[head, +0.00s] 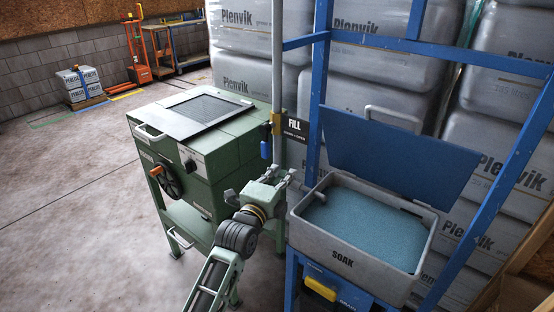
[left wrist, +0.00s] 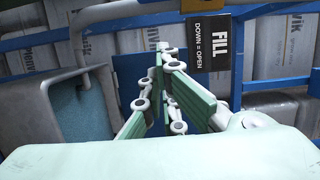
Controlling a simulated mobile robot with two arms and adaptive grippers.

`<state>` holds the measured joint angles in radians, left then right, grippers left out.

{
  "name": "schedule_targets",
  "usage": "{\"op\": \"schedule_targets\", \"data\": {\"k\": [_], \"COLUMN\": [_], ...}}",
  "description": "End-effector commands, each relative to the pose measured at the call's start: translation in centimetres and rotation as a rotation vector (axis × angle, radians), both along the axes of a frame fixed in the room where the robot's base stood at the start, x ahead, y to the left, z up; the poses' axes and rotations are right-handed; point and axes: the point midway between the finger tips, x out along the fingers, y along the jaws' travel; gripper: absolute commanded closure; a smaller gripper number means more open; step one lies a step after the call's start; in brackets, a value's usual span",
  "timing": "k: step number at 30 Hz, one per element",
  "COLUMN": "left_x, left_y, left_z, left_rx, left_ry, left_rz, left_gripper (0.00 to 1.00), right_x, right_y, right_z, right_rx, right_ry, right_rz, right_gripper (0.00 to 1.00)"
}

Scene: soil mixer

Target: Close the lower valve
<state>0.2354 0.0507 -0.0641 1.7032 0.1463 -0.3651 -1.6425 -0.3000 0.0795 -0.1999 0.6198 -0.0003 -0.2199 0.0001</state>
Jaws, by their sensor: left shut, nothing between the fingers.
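A grey tank marked SOAK (head: 342,259) holds blue-green liquid and stands in a blue frame. A yellow handle-like part (head: 320,288) sits low on its front; I cannot tell if it is a valve. A grey upright pipe (head: 277,60) carries a yellow fitting and a small blue lever (head: 264,149) pointing down. It is beside the black FILL sign (head: 296,130), which reads DOWN = OPEN in the left wrist view (left wrist: 210,45). My left gripper (head: 289,176) is shut and empty, below the sign and left of the tank. My right gripper is not in view.
A green machine (head: 205,150) with a black handwheel (head: 168,180) stands left of my arm. A blue lid (head: 400,155) is raised behind the tank. Stacked Plenvik bags (head: 390,60) fill the back.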

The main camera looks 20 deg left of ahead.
Motion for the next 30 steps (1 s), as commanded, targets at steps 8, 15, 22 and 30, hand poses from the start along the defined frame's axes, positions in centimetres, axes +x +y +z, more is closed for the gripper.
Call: {"op": "schedule_targets", "data": {"k": [8,15,22,30], "left_x": [5.0,6.0,6.2,6.2], "left_y": [-0.6,2.6,3.3,3.3], "left_z": [0.2,0.0,0.0,0.0], "left_rx": [-0.002,0.003,0.000,0.001], "left_ry": [-0.001,0.002,-0.001,0.000], "left_rz": [-0.001,0.001,0.000,0.000], "left_gripper": [1.00,1.00,1.00,1.00], "right_x": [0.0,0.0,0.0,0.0], "right_y": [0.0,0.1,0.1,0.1], "right_z": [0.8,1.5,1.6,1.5], "right_rx": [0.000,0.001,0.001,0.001], "right_ry": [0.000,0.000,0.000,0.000], "right_rz": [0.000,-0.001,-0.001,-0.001], "right_gripper": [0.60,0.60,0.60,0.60]}}
